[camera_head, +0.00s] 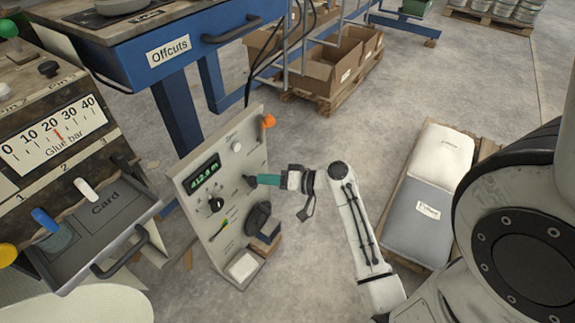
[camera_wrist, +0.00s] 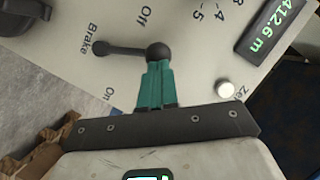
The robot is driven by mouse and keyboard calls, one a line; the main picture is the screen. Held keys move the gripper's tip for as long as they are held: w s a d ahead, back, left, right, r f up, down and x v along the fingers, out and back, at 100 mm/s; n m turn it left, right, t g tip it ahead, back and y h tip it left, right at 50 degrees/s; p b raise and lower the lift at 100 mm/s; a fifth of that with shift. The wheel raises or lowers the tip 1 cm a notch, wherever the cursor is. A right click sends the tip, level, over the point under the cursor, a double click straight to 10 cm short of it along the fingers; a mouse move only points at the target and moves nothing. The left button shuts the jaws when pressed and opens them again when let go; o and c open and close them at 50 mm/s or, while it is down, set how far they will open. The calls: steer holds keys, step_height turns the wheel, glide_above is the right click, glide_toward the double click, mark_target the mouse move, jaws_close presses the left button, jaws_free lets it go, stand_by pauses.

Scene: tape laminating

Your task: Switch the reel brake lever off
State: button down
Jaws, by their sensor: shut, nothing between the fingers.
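The brake lever shows in the wrist view as a dark arm with a large round knob (camera_wrist: 159,51) and a small hub at its left end beside the word "Brake". "Off" is printed above the lever and "On" below it; the arm lies between the two words. In the head view the dark knob (camera_head: 251,181) stands out from the upright control panel (camera_head: 235,220). My gripper (camera_head: 259,180), with teal fingers, is shut and points at the panel. In the wrist view its fingertips (camera_wrist: 158,66) are at the knob's near side, apparently touching it; nothing is between them.
The panel also carries a green display (camera_head: 203,172), a black dial (camera_head: 216,204), an orange knob (camera_head: 268,121) and a white button (camera_wrist: 225,89). A glue-bar cabinet with an open drawer (camera_head: 105,225) stands left. Sacks (camera_head: 425,200) lie right. Cardboard boxes (camera_head: 330,70) stand behind.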

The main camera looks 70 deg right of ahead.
steer(key=shift+w+a+f+n+h, duration=0.1)
steer(key=shift+w+a+n+h, duration=0.05)
steer(key=shift+a+n, duration=0.2)
steer(key=shift+w+a+f+n+h, duration=0.1)
steer(key=shift+a+n+h, duration=0.05)
steer(key=shift+a+n, duration=0.2)
steer(key=shift+r, duration=0.1)
